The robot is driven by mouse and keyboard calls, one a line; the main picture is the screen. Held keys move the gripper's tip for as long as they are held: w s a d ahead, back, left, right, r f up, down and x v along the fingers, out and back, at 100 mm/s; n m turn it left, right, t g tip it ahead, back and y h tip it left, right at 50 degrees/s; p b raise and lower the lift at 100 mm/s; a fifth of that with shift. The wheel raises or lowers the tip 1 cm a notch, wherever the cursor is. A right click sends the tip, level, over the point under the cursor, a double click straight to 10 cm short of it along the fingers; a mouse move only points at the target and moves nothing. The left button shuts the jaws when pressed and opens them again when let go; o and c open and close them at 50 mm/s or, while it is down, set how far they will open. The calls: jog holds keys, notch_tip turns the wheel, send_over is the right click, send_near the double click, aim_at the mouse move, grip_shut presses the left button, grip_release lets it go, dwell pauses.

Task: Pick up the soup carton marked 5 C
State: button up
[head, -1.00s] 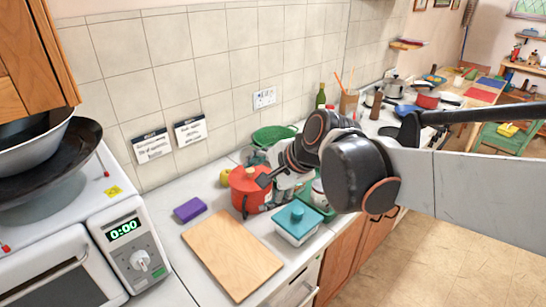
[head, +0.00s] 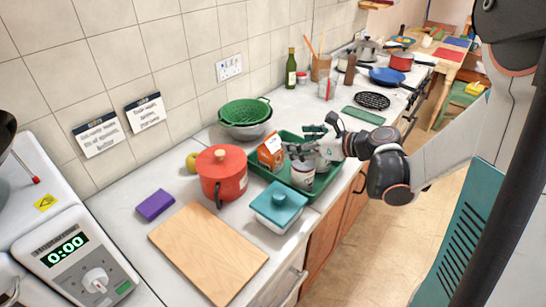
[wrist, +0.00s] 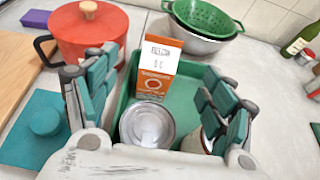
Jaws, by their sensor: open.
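An orange and white carton (head: 271,152) stands upright in the green tray (head: 257,186) on the counter. In the wrist view the carton (wrist: 157,72) faces me, with small dark print near its top that I cannot read surely as 5 C. My gripper (head: 311,142) is open and empty, just to the right of the carton in the head view. In the wrist view its fingers (wrist: 160,78) spread left and right, with the carton beyond and between them. I see no contact with the carton.
A round tin (wrist: 147,122) stands between my fingers, in front of the carton. Another tin (wrist: 212,128) is partly hidden by the right finger. A red pot (head: 222,178), a teal-lidded box (head: 279,206) and a green colander (head: 245,112) surround the tray. The cutting board (head: 208,250) is bare.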

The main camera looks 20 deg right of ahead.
aim_at(271, 139)
jog(key=b+x, duration=0.1)
jog(key=x, duration=0.5)
jog(key=shift+b+x, duration=1.15)
jog(key=shift+x, duration=1.85)
jog(key=shift+d+r, duration=0.1)
jog(key=shift+d, duration=0.05)
grip_shut()
